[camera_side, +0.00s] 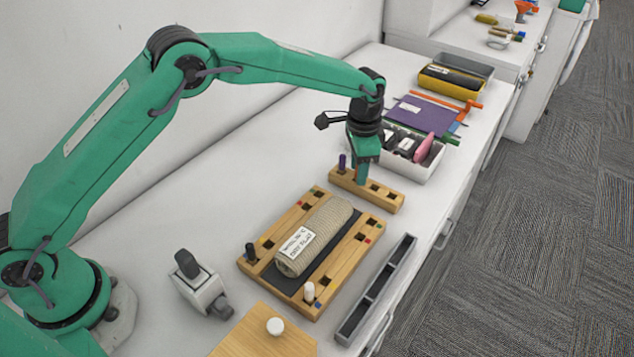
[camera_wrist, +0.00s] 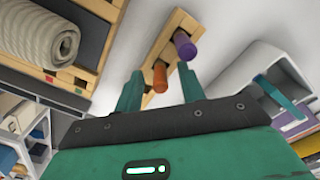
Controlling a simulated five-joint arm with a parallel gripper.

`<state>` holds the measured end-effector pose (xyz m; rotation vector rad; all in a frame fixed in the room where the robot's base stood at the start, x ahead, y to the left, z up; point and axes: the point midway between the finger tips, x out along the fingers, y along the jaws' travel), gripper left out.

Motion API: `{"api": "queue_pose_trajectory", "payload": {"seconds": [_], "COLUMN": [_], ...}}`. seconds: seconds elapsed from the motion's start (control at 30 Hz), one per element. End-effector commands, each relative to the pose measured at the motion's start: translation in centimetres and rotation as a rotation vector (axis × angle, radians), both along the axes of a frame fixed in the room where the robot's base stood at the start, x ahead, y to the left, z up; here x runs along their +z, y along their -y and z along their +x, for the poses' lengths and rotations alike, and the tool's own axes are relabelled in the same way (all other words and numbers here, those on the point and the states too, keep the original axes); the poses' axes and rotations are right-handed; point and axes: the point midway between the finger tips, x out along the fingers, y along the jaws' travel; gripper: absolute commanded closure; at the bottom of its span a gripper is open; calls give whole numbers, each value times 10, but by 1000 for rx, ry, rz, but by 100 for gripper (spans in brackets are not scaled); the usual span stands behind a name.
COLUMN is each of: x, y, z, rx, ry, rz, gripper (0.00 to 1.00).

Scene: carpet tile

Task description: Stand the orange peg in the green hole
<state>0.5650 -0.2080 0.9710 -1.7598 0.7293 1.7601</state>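The orange peg (camera_wrist: 160,76) stands in a small wooden rack (camera_side: 398,203), which also shows in the wrist view (camera_wrist: 180,20). My gripper (camera_side: 361,182) is lowered over this rack. In the wrist view my gripper (camera_wrist: 158,72) is open, its two fingers on either side of the orange peg with a gap to each. In the side view my fingers hide the orange peg. A wooden frame (camera_side: 345,267) has holes with small coloured marks beside them.
A purple peg (camera_side: 342,162) stands in the same rack, close to my fingers. A rolled beige cloth (camera_side: 325,225) lies across the frame, between a black peg (camera_side: 251,252) and a white peg (camera_side: 309,291). A grey bin (camera_side: 425,172) stands just behind the rack.

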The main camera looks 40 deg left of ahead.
Motion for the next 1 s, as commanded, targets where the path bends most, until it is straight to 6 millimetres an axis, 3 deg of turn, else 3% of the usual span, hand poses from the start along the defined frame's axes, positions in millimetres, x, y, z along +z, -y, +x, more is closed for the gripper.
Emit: {"api": "queue_pose_trajectory", "payload": {"seconds": [0.17, 0.37, 0.77, 1.0], "x": [0, 0, 2, 19], "y": [0, 0, 0, 0], "z": [0, 0, 0, 1], "rx": [0, 0, 0, 0], "ry": [0, 0, 1, 3], "rz": [0, 0, -1, -1], "gripper": [61, 100, 100, 100]}}
